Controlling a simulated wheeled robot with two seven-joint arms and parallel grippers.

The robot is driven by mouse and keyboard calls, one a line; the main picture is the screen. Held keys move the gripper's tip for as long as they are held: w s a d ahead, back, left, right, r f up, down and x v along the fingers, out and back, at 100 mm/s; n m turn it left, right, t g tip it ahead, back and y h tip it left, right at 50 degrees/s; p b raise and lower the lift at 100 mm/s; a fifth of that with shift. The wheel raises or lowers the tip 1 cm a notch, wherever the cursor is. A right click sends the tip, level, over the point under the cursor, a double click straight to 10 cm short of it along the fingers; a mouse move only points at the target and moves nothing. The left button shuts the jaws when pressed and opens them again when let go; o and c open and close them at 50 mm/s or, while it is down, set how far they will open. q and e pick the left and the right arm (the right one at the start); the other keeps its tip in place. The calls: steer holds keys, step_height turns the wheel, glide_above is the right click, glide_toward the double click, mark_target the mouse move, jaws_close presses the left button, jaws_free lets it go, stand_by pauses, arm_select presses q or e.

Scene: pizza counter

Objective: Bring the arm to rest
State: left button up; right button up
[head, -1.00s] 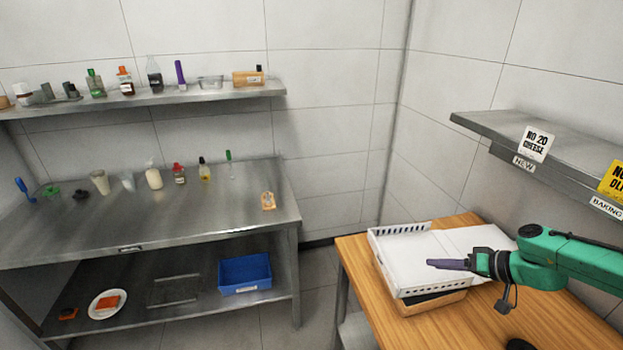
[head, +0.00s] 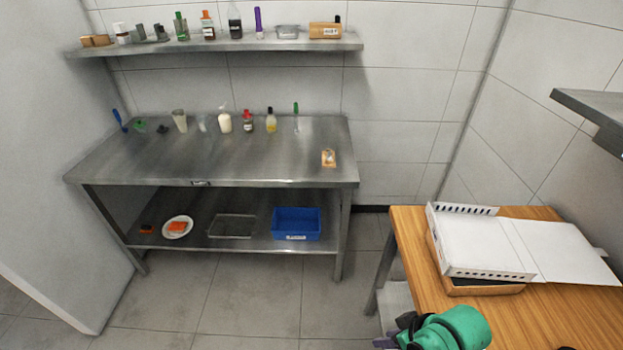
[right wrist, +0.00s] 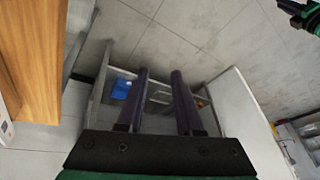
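My right arm shows at the bottom edge of the head view, with its green wrist and dark right gripper (head: 392,339) low beside the wooden table's left side. In the right wrist view the two dark fingers of the right gripper (right wrist: 160,78) stand apart with nothing between them. My left gripper does not show in the head view. A green and black part at the top right of the right wrist view looks like my other arm, without clear fingers.
The wooden table (head: 560,318) holds an open white pizza box (head: 490,247) at right. The steel table (head: 240,160) at the back carries several bottles, with a blue bin (head: 297,224) on its lower shelf. A wall shelf (head: 215,46) hangs above. The tiled floor between is clear.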

steer(key=s+d+r+m+h, duration=0.2)
steer(key=d+m, duration=0.1)
steer(key=d, duration=0.2)
step_height(320, 180, down, 29)
steer(key=s+d+g+h+b, duration=0.1)
steer(key=s+b, duration=0.2)
steer(key=b, duration=0.3)
steer(key=s+d+f+b, duration=0.1)
steer(key=s+f+b, duration=0.1)
steer(key=s+f, duration=0.6)
steer(key=s+d+f+g+b, duration=0.1)
steer(key=s+d+f+b, duration=0.1)
steer(key=s+f, duration=0.6)
step_height(320, 180, down, 4)
steer(key=shift+s+r+b, duration=0.15)
steer(key=shift+s+b, duration=0.15)
steer(key=shift+b, duration=0.35)
steer(key=shift+d, duration=0.1)
